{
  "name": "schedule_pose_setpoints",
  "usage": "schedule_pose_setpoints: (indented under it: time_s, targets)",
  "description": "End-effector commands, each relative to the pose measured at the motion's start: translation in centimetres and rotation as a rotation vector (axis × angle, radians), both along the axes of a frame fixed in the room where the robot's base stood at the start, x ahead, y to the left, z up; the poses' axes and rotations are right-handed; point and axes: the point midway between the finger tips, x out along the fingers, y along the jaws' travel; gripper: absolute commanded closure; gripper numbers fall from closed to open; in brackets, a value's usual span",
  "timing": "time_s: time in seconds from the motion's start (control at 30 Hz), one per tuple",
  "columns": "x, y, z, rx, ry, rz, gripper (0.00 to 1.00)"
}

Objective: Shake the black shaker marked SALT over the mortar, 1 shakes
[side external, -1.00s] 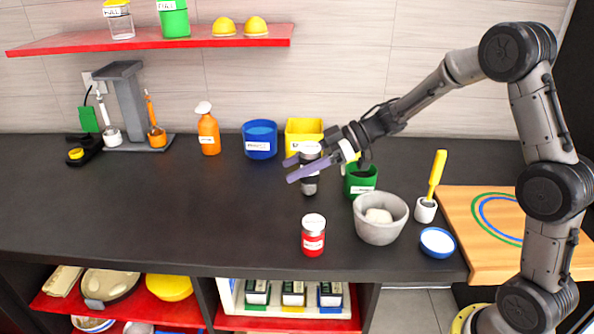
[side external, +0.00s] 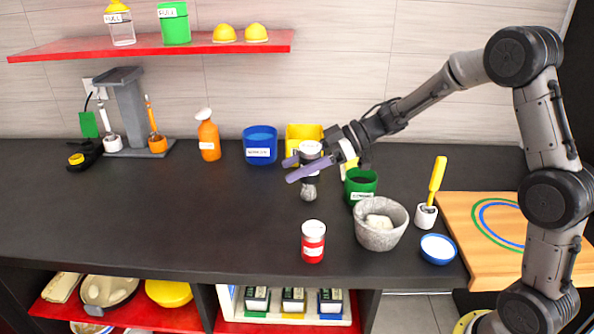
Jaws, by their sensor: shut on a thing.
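My gripper (side external: 297,168) has its purple fingers shut on a dark shaker with a pale cap (side external: 310,149), above the counter and left of the mortar. The fingers hide most of its body, and no marking on it can be read. A grey speckled rounded piece (side external: 308,192) shows just below the fingers; I cannot tell whether it belongs to the held shaker. The grey stone mortar (side external: 366,233) stands upright on the counter, to the right of and nearer than the gripper. A whitish lump (side external: 379,221) lies in it.
A red shaker (side external: 313,243) stands left of the mortar. A green container (side external: 361,187) is close behind the mortar, and a blue-rimmed bowl (side external: 437,249) is to its right. Blue (side external: 260,146) and yellow (side external: 303,133) containers stand behind the gripper. The counter's left middle is clear.

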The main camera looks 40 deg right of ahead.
Motion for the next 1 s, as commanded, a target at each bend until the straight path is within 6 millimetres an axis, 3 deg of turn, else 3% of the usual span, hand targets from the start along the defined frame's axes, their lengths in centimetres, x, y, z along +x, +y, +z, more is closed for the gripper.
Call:
schedule_pose_setpoints:
  time_s: [0.2, 0.57, 1.0]
  targets:
    - [0.0, 0.0, 1.2, -0.001, -0.003, 0.0, 1.0]
    - [0.0, 0.0, 1.4, -0.001, -0.001, 0.0, 1.0]
    - [0.0, 0.0, 3.7, 0.0, -0.002, 0.0, 1.0]
